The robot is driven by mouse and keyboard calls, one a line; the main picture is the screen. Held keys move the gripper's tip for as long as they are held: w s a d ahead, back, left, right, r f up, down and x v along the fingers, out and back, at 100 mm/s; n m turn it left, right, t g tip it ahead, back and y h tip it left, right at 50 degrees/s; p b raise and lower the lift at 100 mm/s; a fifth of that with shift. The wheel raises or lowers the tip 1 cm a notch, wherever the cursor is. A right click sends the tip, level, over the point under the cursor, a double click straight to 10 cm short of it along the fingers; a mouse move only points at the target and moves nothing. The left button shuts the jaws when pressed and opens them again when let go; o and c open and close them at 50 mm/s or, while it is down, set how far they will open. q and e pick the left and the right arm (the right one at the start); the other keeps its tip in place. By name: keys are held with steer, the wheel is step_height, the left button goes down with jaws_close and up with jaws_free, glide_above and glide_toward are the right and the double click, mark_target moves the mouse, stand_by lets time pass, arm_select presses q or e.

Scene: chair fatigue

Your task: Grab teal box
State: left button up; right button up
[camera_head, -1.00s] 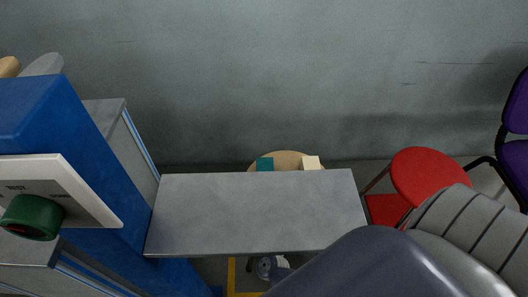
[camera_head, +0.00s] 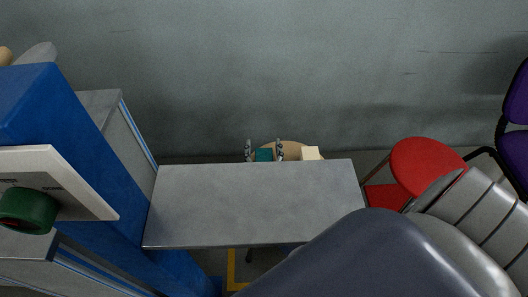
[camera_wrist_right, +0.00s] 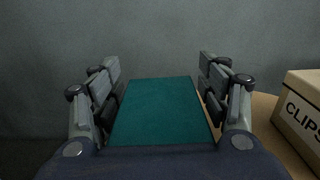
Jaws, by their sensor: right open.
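The teal box (camera_head: 264,155) sits on a round wooden stool top (camera_head: 291,147) behind the grey table, and its lower part is hidden by the table in the head view. My right gripper (camera_head: 264,145) is open, with one finger on each side of the teal box. In the right wrist view the teal box (camera_wrist_right: 160,108) lies between the two open fingers of the gripper (camera_wrist_right: 160,85), with a small gap visible at the right finger. Whether the left finger touches it I cannot tell. My left gripper is not in view.
A cream box marked CLIPS (camera_wrist_right: 303,108) stands right of the teal box on the stool; it also shows in the head view (camera_head: 310,153). The grey table (camera_head: 250,205) is bare. A red stool (camera_head: 425,163) and purple chair (camera_head: 514,145) stand at right.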

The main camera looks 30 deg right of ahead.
steer(key=shift+c, duration=0.5)
steer(key=c, duration=1.2)
steer(key=shift+r, duration=0.1)
steer(key=shift+c, duration=0.2)
